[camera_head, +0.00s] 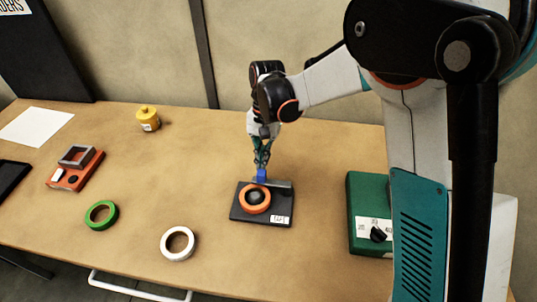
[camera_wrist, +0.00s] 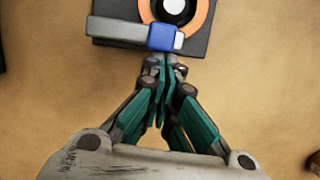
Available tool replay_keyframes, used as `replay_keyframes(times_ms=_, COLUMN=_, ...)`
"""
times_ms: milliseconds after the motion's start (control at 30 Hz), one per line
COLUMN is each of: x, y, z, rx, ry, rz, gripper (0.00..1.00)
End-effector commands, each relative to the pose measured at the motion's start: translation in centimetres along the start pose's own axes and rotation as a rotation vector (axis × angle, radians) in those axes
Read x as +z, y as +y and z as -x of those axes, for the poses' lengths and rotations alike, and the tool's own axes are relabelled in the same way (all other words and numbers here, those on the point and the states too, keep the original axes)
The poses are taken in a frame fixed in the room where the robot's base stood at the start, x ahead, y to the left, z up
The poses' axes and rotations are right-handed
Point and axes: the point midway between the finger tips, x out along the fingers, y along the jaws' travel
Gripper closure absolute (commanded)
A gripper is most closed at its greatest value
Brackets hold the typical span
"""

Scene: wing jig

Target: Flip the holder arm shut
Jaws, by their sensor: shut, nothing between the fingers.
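A dark tape holder (camera_head: 265,216) with a label lies on the table, and an orange tape roll (camera_head: 243,205) sits on it around a dark hub. The holder arm (camera_wrist: 115,30) is a grey bar with a blue section (camera_wrist: 161,37) and a pale end. It lies along the base's back edge in the head view, beside the roll and not across it. My gripper (camera_head: 262,168) is shut and empty, pointing down at the blue section. In the wrist view its fingertips (camera_wrist: 164,64) are right beside the blue section; I cannot tell whether they touch it.
A green box (camera_head: 367,195) stands to the right. A white roll (camera_head: 165,251) and a green roll (camera_head: 91,218) lie to the left. A red block with a grey frame (camera_head: 63,180) and a yellow container (camera_head: 148,120) stand further off. The table around the holder is clear.

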Motion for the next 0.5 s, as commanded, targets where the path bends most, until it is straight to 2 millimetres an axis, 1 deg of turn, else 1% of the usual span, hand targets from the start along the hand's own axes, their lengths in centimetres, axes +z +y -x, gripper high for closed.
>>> replay_keyframes(times_ms=200, x=1.3, y=-0.5, z=-0.3, rx=-0.001, ry=0.000, rz=-0.002, gripper=1.00)
replay_keyframes(times_ms=500, x=2.2, y=-0.7, z=-0.6, rx=-0.001, ry=0.000, rz=-0.003, gripper=1.00)
